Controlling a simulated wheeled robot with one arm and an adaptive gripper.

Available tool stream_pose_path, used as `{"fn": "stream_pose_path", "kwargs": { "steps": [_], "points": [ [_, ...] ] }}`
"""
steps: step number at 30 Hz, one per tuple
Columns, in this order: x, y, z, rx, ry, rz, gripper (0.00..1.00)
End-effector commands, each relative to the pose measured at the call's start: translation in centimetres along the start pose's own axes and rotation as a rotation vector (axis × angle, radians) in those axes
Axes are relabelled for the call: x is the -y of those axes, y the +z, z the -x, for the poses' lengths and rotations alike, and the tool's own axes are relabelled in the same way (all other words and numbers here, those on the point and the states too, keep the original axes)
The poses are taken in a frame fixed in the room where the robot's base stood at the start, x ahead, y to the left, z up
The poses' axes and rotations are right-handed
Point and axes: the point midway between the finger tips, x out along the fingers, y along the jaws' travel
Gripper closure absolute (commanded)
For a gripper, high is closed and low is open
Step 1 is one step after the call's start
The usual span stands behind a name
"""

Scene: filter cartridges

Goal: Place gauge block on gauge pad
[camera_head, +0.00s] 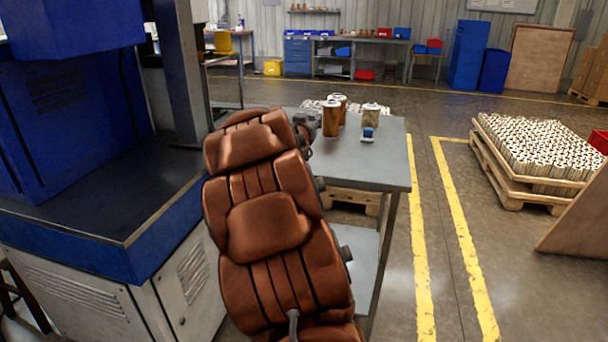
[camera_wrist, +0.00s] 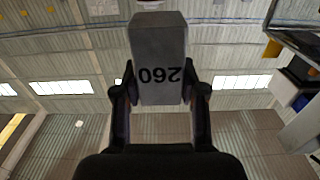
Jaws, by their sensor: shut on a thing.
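The gauge block (camera_wrist: 158,40) is a grey rectangular block marked 260, and the number reads upside down in the wrist view. My gripper (camera_wrist: 160,88) is shut on it, with a dark finger on each side and the block's far end sticking out beyond the fingertips. In the head view my brown arm hides the gripper and block. A small blue item on a pale base (camera_head: 367,138) stands on the grey table (camera_head: 376,171); I cannot tell if this is the gauge pad.
Copper-sided cartridges (camera_head: 331,119) and a paler cartridge (camera_head: 370,115) stand on the table near the blue item. The table's right front is bare. A blue machine (camera_head: 110,200) stands at left. A pallet of cartridges (camera_head: 540,150) is across the yellow floor lines.

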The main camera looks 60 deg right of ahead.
Motion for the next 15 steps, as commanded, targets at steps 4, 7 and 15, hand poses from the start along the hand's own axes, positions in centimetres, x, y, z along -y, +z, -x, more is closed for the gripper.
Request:
{"fn": "stream_pose_path", "kwargs": {
  "steps": [4, 7, 15],
  "points": [
    [-0.5, 0.2, 1.3, -0.004, 0.004, 0.000, 1.00],
    [-0.9, 0.4, 3.0, -0.008, 0.006, 0.000, 1.00],
    [-2.4, 1.9, 8.2, -0.005, 0.007, 0.003, 1.00]
  ]
}}
